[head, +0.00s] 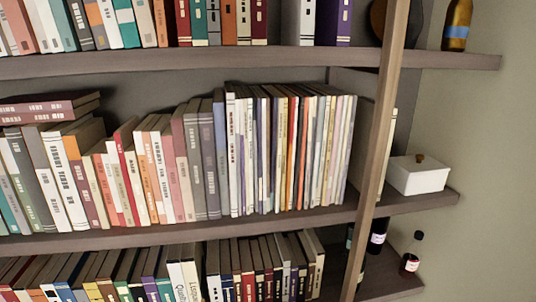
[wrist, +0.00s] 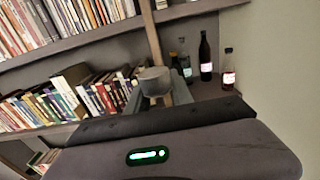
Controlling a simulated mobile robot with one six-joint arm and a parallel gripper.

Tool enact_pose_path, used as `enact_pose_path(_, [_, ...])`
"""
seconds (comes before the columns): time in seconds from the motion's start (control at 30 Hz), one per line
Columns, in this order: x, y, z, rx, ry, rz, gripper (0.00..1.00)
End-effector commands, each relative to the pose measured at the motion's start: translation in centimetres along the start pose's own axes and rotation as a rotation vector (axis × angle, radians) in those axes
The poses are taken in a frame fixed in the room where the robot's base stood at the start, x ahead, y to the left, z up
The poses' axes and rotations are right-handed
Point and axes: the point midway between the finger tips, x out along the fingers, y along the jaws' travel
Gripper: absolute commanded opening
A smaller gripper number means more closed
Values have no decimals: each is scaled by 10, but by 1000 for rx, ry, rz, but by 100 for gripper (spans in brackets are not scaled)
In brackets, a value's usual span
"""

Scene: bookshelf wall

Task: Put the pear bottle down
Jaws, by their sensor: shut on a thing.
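In the wrist view my gripper (wrist: 155,100) reaches forward toward the end of the low shelf, shut on a grey, rounded thing (wrist: 153,76). I take this to be the pear bottle; only its plain grey end shows, so its full shape and any label are hidden. It appears in front of the shelf upright, left of the standing bottles. I cannot tell whether it touches the shelf. My gripper and the held thing are not in the head view.
On the low shelf end stand a tall dark bottle (wrist: 205,58) and a small bottle with a pale label (wrist: 228,68). A white lidded box (head: 417,177) is on the shelf above. A wooden upright (head: 379,150) divides this end from rows of books (head: 290,150).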

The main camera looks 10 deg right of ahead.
Motion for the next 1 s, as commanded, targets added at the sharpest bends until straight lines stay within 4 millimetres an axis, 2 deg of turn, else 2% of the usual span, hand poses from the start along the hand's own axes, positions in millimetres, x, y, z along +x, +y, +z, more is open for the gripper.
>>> enact_pose_path(0.37, [14, -2, -16, 0, -1, 1, 0])
enact_pose_path(0.63, [35, -4, -38, 0, 0, 0, 0])
enact_pose_path(0.77, [52, -4, -55, 0, -1, 0, 0])
enact_pose_path(1.0, [102, 2, -101, -1, -1, -4, 0])
